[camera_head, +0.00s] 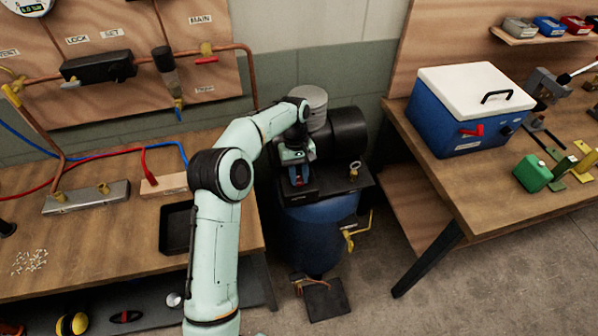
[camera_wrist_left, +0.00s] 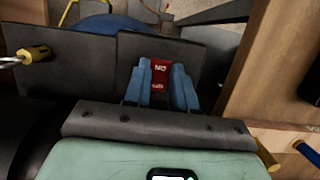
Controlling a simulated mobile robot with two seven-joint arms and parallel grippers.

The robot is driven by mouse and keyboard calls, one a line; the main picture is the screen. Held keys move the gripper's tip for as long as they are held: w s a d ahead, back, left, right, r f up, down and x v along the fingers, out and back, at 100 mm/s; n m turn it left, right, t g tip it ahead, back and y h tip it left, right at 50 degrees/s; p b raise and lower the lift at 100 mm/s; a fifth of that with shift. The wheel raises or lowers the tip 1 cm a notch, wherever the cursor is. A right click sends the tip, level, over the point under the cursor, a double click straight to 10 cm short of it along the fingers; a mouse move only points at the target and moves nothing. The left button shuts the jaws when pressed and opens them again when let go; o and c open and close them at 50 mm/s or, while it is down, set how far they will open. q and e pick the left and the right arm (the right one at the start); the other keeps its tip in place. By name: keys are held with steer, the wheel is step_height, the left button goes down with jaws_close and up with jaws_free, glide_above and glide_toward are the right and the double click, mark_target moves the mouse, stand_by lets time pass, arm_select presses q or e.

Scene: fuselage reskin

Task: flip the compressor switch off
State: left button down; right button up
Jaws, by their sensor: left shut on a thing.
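The compressor stands on the floor between the two benches, with a blue tank (camera_head: 318,232), a black plate on top and a black cylinder (camera_head: 345,133) behind. In the left wrist view the red switch (camera_wrist_left: 161,67) shows upside-down lettering that reads ON. My blue fingers (camera_wrist_left: 162,76) stand on either side of the switch, shut on it. In the head view the fingers mostly hide the switch. My right gripper is not in view.
A yellow-handled valve (camera_head: 350,238) sticks out of the tank's side. The left bench holds a black tray (camera_head: 176,228); the right bench holds a blue cooler (camera_head: 440,118).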

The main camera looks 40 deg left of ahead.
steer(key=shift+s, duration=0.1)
arm_select(q)
steer(key=c, duration=0.9)
jaws_free()
steer(key=p+v, duration=0.3)
steer(key=v, duration=1)
steer(key=shift+r+p, duration=0.15)
steer(key=shift+p, duration=0.2)
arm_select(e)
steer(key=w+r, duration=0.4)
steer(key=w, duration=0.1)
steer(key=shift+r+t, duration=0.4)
